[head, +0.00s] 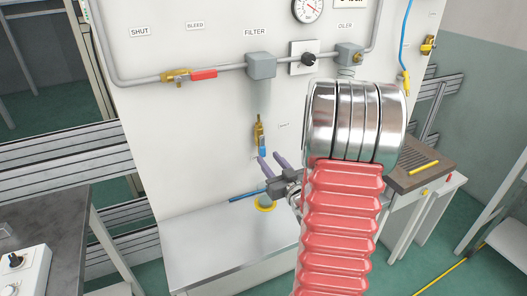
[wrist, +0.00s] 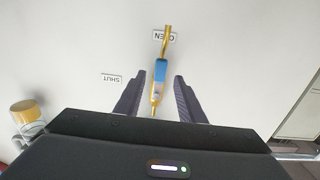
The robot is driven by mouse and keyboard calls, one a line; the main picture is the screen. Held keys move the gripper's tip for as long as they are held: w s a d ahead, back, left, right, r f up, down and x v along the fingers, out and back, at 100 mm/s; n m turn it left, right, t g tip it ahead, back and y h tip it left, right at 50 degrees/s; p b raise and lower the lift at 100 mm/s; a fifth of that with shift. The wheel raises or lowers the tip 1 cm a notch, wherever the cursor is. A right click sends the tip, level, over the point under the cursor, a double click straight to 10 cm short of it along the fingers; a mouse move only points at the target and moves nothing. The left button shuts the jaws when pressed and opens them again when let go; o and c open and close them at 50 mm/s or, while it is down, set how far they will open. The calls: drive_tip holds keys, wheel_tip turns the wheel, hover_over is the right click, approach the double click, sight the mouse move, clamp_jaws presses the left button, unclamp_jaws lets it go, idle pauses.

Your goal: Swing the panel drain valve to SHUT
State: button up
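The panel drain valve (head: 258,130) is a small brass valve under the filter, with a blue handle (head: 263,146) hanging downward. In the wrist view, which shows the labels upside down, the blue handle (wrist: 160,70) lies in line with the valve at the OPEN label (wrist: 163,37). The SHUT label (wrist: 111,78) is off to the left there. My gripper (head: 271,160) is just below and in front of the handle. Its two fingers (wrist: 154,90) are open, one on each side of the valve with gaps, with no visible contact.
Above are a filter block (head: 261,65), a red-handled valve (head: 203,75) on the pipe, a black knob (head: 309,60) and a gauge (head: 308,8). A pale bench (head: 225,245) with a blue rod and yellow ring is below. The panel around the drain valve is clear.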

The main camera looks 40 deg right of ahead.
sight(264, 152)
drive_tip(key=x, duration=0.6)
drive_tip(key=shift+w, duration=0.15)
drive_tip(key=shift+c, duration=0.4)
clamp_jaws()
drive_tip(key=shift+d, duration=0.25)
